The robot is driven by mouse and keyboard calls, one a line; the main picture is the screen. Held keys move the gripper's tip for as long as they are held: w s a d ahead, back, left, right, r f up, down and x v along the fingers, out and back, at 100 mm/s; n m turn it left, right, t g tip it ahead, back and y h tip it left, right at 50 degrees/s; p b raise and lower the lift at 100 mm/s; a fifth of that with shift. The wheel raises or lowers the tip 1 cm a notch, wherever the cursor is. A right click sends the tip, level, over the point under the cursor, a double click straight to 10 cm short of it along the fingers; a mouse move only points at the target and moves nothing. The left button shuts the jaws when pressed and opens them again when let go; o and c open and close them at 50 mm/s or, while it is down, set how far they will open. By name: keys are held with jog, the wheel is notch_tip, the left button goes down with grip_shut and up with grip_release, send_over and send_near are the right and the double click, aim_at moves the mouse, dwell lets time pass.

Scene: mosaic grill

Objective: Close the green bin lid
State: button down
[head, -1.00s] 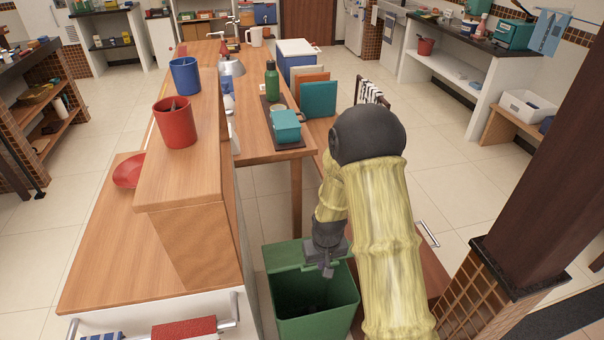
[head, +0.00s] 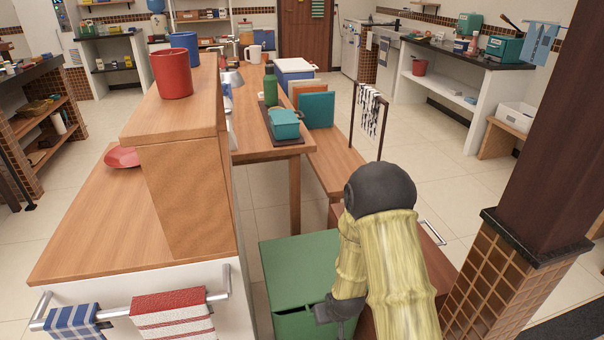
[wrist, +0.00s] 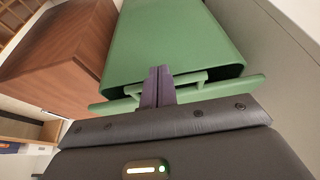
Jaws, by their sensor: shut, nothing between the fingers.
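The green bin (head: 284,326) stands on the floor beside the counter. Its green lid (head: 298,268) lies over the top, with a narrow dark gap under its front edge. In the wrist view the bin's wall (wrist: 175,35) fills the upper middle, and the lid's edge (wrist: 115,106) runs across below it with a dark gap between. My gripper (head: 322,312) is at the lid's front edge. In the wrist view its fingers (wrist: 158,82) are together, holding nothing, and overlap the bin's front by the rim. I cannot tell whether they touch the lid.
The wooden counter (head: 90,225) with a towel rail (head: 120,312) stands left of the bin. A brown wooden cabinet (wrist: 60,50) shows beside the bin in the wrist view. A tiled pillar base (head: 500,275) stands at the right.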

jog(key=shift+s+d+f+b, duration=0.15)
jog(key=shift+f+b, duration=0.8)
jog(key=shift+f, duration=1.05)
jog(key=shift+r, duration=0.1)
jog(key=s+d+r+p, duration=0.2)
jog(key=s+r+p, duration=0.3)
jog(key=s+p, duration=0.5)
jog(key=shift+d+r+p, duration=0.15)
jog(key=shift+d+p, duration=0.15)
jog(key=shift+p, duration=0.15)
